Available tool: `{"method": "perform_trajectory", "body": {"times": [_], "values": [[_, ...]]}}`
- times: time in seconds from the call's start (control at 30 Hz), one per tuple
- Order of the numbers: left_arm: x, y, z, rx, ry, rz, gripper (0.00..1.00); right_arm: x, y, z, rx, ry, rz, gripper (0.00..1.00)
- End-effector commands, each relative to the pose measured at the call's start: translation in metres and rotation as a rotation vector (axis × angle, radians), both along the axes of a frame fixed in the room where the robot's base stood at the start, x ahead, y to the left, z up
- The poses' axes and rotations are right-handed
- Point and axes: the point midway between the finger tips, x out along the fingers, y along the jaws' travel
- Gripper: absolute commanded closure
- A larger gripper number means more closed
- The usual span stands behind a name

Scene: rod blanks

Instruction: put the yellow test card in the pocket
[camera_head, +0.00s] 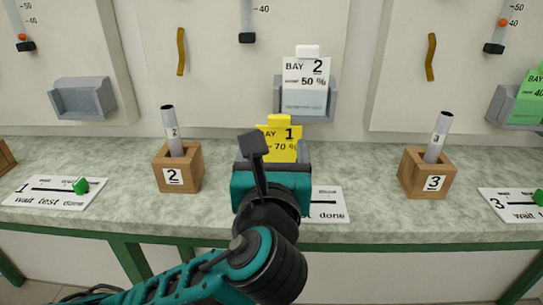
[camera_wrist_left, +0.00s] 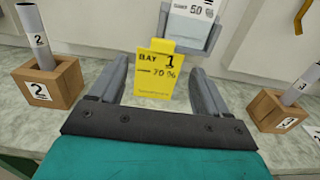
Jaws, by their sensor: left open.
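The yellow test card (camera_head: 281,146), marked BAY 1 and 70 %, is upright above or on the counter in the middle of the head view. It also shows in the left wrist view (camera_wrist_left: 158,66). My left gripper (camera_head: 271,152) is open, with one finger on each side of the card; I cannot tell whether either touches it. The card's lower part is hidden in the head view. A grey wall pocket (camera_head: 84,98) at the left is empty. The middle pocket (camera_head: 334,100) holds a white BAY 2 card (camera_head: 306,84). My right gripper is out of view.
Wooden blocks with grey rods stand on the counter: block 2 (camera_head: 178,169) at left, block 3 (camera_head: 427,174) at right. A green card (camera_head: 531,98) sits in the right pocket (camera_head: 502,106). Flat wait-test-done strips lie near the front edge, one with a green marker (camera_head: 81,185).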

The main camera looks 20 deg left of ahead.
Motion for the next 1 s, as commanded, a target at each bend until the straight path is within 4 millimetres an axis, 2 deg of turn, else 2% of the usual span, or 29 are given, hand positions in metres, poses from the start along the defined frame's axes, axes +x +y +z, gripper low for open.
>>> {"method": "perform_trajectory", "body": {"times": [0.33,0.57,0.83,1.0], "values": [[0.057,0.017,0.000,0.002,-0.002,0.004,0.23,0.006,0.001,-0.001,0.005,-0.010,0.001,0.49],[0.075,0.021,0.000,0.000,-0.001,0.002,0.23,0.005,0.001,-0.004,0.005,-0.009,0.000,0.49],[0.113,0.028,-0.002,0.000,-0.001,0.003,0.23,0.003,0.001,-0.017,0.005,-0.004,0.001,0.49],[0.123,0.030,-0.001,0.000,-0.001,0.000,0.23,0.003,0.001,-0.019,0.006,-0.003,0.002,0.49]]}}
